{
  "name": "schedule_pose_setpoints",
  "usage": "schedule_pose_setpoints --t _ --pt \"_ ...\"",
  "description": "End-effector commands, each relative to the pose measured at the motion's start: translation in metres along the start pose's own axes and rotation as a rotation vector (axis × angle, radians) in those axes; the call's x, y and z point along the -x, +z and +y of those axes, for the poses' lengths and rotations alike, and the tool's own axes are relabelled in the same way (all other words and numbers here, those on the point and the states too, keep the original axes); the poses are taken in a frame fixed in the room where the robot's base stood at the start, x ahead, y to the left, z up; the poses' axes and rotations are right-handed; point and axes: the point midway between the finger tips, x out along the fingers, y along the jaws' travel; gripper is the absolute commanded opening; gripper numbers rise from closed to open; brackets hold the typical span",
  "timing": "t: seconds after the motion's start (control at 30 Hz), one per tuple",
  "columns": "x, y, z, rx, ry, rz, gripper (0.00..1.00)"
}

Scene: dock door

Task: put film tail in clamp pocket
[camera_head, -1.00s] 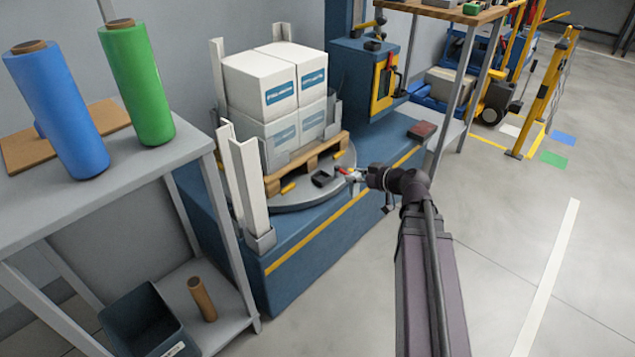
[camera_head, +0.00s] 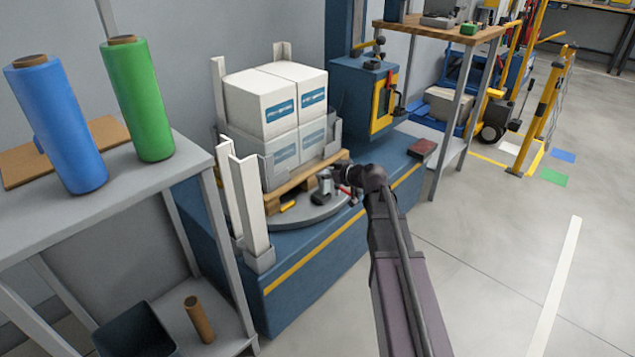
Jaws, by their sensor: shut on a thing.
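My gripper (camera_head: 335,182) is over the front right of the round turntable (camera_head: 330,212), low beside the wooden pallet. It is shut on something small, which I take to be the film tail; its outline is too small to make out. A small black block (camera_head: 320,198), probably the clamp with its pocket, sits on the turntable just below and left of the gripper. A small grey upright piece (camera_head: 325,184) shows between block and gripper; I cannot tell whether it touches either. The pocket's opening cannot be made out.
White boxes (camera_head: 275,105) are stacked on the pallet (camera_head: 300,180) on the turntable, between upright posts (camera_head: 248,205). A blue cabinet (camera_head: 358,95) stands behind. Blue (camera_head: 58,125) and green (camera_head: 137,100) film rolls stand on a shelf at left.

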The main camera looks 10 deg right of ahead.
Motion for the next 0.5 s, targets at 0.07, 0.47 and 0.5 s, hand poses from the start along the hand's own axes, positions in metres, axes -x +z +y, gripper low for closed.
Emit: schedule_pose_setpoints --t 0.07,0.47,0.5 --pt "-0.0111 -0.0030 0.0032 0.000 -0.001 0.000 0.11" --pt "-0.0174 -0.0054 0.0034 -0.001 0.000 0.000 0.11" --pt "-0.0174 -0.0053 0.0034 -0.001 0.000 0.000 0.11"
